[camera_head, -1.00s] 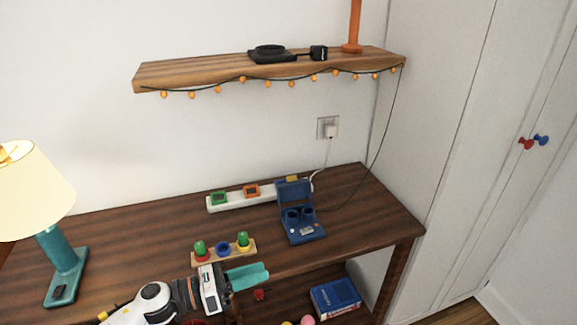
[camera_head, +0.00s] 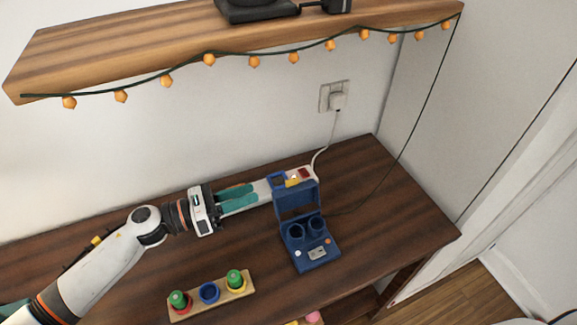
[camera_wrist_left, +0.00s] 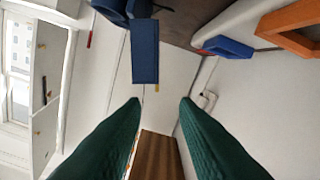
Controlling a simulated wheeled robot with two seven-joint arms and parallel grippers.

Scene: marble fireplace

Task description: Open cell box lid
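The blue cell box (camera_head: 318,258) stands on the dark wooden desk with its lid (camera_head: 297,202) raised upright at the back. Two round wells and a small light plate show inside the box. My left gripper (camera_head: 258,194) has teal fingers and is just left of the raised lid, above the white power strip. In the left wrist view its fingers (camera_wrist_left: 160,100) are apart with nothing between them. A blue block there (camera_wrist_left: 145,52), apparently part of the box, lies beyond the tips. I cannot tell whether a finger touches the lid. My right gripper is not in view.
The power strip (camera_head: 262,187) with coloured frames lies behind the box, partly hidden by my gripper. A wooden holder (camera_head: 212,298) with green-topped pieces stands front left. A shelf (camera_head: 150,45) with a light string hangs above. Bare desk (camera_head: 375,185) lies right of the box.

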